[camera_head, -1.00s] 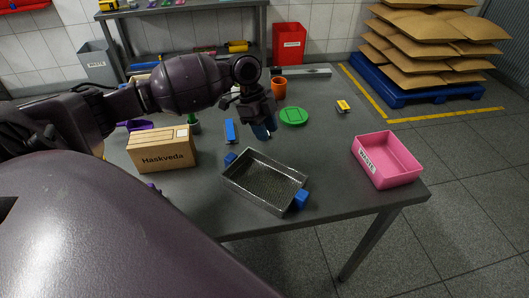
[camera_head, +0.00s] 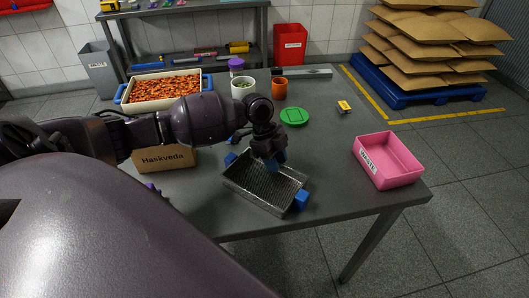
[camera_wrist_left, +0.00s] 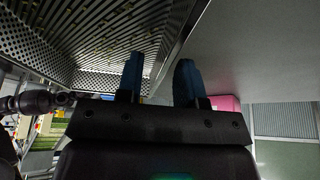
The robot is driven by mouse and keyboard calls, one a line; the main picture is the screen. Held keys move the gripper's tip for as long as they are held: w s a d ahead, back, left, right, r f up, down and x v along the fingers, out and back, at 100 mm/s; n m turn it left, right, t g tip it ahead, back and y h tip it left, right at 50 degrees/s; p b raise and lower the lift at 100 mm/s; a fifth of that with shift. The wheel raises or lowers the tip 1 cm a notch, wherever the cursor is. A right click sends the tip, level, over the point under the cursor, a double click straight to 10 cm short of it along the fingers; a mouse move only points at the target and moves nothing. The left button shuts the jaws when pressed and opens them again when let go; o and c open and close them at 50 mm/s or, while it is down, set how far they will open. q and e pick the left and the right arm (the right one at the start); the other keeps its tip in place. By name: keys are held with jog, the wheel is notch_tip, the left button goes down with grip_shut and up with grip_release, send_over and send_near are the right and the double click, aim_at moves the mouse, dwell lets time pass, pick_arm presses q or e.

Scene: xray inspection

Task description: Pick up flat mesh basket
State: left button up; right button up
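The flat mesh basket (camera_head: 250,198) is a grey metal tray with blue handles at two ends. It sits on the table near its front edge. My left gripper (camera_head: 273,164) is at the basket's far wall, pointing down. In the left wrist view its two blue fingers (camera_wrist_left: 159,82) are apart, with a gap between them. The perforated basket wall (camera_wrist_left: 110,82) shows behind the left finger, and the basket's edge runs down toward the gap. I cannot tell whether the fingers touch the wall. My right gripper is not in view.
A pink waste bin (camera_head: 398,174) stands at the table's right. A cardboard box (camera_head: 168,158) is left of the basket, partly behind my arm. A green lid (camera_head: 294,117), an orange cup (camera_head: 279,89), a white pot (camera_head: 242,88) and a tray of orange pieces (camera_head: 160,89) lie farther back.

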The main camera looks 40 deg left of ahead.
pick_arm(q)
jog(key=c, duration=0.6)
grip_shut()
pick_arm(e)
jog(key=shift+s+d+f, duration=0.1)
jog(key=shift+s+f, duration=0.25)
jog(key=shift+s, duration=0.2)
pick_arm(q)
jog(key=shift+r, duration=0.15)
jog(key=shift+r, duration=0.2)
notch_tip(320, 180, up, 19)
jog(key=p, duration=0.1)
jog(key=shift+r+p, duration=0.2)
jog(key=shift+p, duration=0.15)
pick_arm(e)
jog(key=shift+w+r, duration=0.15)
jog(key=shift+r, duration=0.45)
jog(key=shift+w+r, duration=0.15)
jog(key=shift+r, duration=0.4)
